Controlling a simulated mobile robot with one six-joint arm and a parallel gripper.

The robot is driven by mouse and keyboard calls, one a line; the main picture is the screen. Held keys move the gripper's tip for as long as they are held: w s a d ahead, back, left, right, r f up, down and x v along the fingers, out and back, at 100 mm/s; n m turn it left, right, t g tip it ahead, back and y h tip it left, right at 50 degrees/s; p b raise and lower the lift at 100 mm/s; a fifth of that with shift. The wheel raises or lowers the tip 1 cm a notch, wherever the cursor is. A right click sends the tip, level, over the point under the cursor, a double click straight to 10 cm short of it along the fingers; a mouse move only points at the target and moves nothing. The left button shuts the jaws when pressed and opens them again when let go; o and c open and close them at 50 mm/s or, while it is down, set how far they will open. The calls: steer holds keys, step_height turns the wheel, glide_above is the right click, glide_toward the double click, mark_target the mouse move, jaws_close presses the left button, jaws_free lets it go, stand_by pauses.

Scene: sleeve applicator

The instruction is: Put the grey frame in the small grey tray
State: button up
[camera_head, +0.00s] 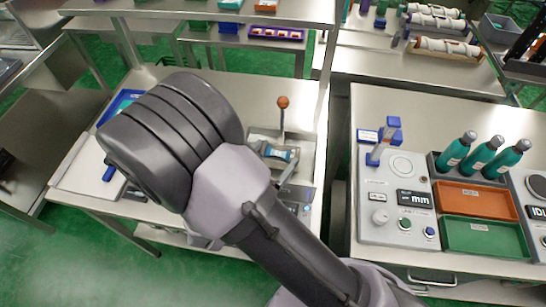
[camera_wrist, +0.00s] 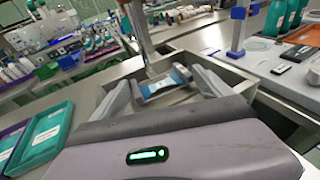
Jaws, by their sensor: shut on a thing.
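My gripper (camera_wrist: 165,92) has its two pale grey fingers in the wrist view, to the left and right of a small grey frame (camera_wrist: 146,91) with a blue and white middle. It is shut on the grey frame. The blue and white piece also shows in the head view (camera_head: 279,153), just right of my arm. A small grey tray (camera_head: 258,132) appears behind it, near an upright lever with an orange-brown ball (camera_head: 283,102). My arm hides most of the gripper in the head view. Whether the frame touches the tray is unclear.
On the right bench stand a control panel (camera_head: 388,205), several teal bottles (camera_head: 482,156), an orange tray (camera_head: 475,200) and a green tray (camera_head: 485,237). A gap separates the two benches. A blue tray (camera_head: 122,103) lies left of my arm. The left bench's back is mostly clear.

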steer(key=shift+f, duration=0.15)
steer(key=o, duration=1.3)
steer(key=shift+c, duration=0.2)
steer(key=shift+b, duration=0.3)
